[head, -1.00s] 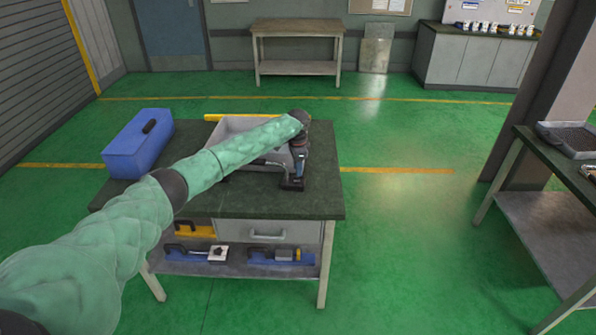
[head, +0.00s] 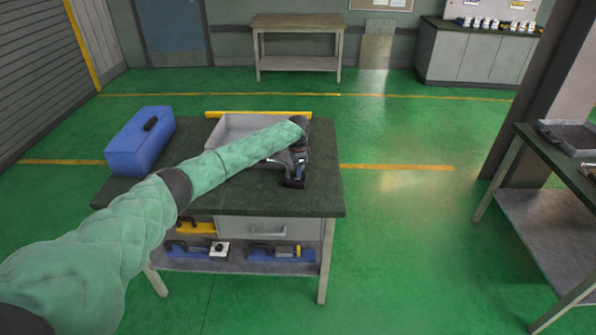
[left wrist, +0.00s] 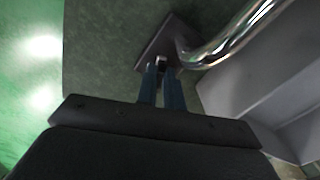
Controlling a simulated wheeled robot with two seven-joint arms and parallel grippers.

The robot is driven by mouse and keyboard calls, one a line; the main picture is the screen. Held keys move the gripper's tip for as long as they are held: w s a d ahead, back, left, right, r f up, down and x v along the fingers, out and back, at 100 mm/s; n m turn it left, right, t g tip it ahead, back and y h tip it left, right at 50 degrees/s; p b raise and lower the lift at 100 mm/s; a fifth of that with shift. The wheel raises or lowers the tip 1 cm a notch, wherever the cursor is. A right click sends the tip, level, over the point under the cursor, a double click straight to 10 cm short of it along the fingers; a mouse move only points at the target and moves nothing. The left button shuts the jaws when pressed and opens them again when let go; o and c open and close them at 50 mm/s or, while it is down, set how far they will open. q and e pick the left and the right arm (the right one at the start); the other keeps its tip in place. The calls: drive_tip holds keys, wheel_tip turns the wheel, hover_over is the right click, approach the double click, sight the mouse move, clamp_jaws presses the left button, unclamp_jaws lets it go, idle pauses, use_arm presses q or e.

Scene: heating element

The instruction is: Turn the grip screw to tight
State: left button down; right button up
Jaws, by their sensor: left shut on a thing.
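My left gripper (head: 297,171) points down at the right part of the green-topped workbench (head: 250,200). In the left wrist view its two blue fingers (left wrist: 160,70) are close together, shut on a small metallic piece, which looks like the grip screw (left wrist: 161,60). The piece sits at the edge of a dark square plate (left wrist: 155,45). A shiny bent metal tube (left wrist: 225,40) runs from beside the plate toward the upper right. In the head view the dark plate (head: 292,184) shows just below the gripper. The fingers hide most of the screw. My right gripper is not in view.
A grey tray (head: 222,130) lies behind my left arm, close to the gripper. A blue toolbox (head: 140,140) stands at the bench's left. Tools lie on the lower shelf (head: 190,265). Another bench (head: 560,170) stands at the right, with open floor between.

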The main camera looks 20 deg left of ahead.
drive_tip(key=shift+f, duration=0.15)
use_arm(q)
drive_tip(key=shift+f+m+b, duration=0.15)
drive_tip(key=shift+m+b, duration=0.45)
drive_tip(key=shift+m, duration=0.4)
drive_tip(key=shift+w+r+m+b, duration=0.15)
drive_tip(key=shift+m+b, duration=0.3)
drive_tip(key=shift+m, duration=0.95)
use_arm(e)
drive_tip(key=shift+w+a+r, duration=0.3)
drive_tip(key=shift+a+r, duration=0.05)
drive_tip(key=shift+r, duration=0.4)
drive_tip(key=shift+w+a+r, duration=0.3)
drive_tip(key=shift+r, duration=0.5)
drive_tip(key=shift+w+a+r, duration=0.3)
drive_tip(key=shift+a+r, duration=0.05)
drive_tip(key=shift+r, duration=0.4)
use_arm(q)
drive_tip(key=c, duration=1.5)
unclamp_jaws()
drive_tip(key=shift+c, duration=0.2)
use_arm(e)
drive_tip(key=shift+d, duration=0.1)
use_arm(q)
drive_tip(key=shift+r, duration=0.1)
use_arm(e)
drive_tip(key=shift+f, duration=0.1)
